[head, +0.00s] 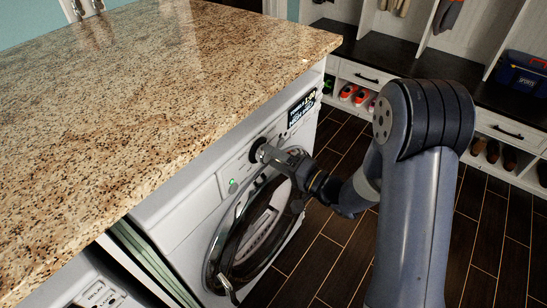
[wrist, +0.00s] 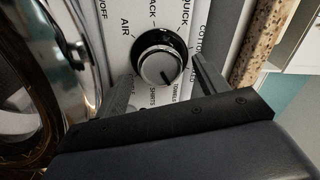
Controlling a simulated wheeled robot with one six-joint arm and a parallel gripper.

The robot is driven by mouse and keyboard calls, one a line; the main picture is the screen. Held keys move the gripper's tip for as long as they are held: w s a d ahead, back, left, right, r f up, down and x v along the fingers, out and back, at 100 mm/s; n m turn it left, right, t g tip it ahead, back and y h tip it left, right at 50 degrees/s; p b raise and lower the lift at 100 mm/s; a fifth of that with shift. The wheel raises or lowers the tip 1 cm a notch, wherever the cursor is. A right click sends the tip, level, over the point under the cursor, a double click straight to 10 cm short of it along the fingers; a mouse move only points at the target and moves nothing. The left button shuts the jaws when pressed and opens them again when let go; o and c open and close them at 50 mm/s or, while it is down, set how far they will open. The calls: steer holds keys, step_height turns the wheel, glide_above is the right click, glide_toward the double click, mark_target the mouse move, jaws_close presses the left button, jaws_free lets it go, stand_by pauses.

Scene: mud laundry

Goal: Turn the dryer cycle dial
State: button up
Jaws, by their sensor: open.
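The dryer (head: 190,212) stands under the granite counter. Its cycle dial (wrist: 158,62) is a round silver knob with a black ring, ringed by printed words such as AIR, QUICK, COTTON, TOWELS and SHIRTS. A dark mark on the knob points toward the lower right in the wrist view, near TOWELS. In the head view the dial (head: 257,149) is partly hidden by my gripper (head: 265,153). In the wrist view my gripper (wrist: 160,72) is open, with one finger on each side of the dial's lower part. I cannot tell whether the fingers touch it.
The granite counter (head: 150,90) overhangs the dryer's front close above the dial. The round dryer door (head: 222,252) sits beside and below my gripper. A lit display (head: 301,108) is right of the dial. A bench with shoes stands across the dark floor.

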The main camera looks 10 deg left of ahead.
steer(key=b+v, duration=0.1)
steer(key=v, duration=0.8)
steer(key=shift+s+d, duration=0.2)
steer(key=shift+d, duration=0.15)
steer(key=shift+f, duration=0.1)
steer(key=p+x, duration=0.1)
steer(key=x, duration=1)
steer(key=shift+d, duration=0.15)
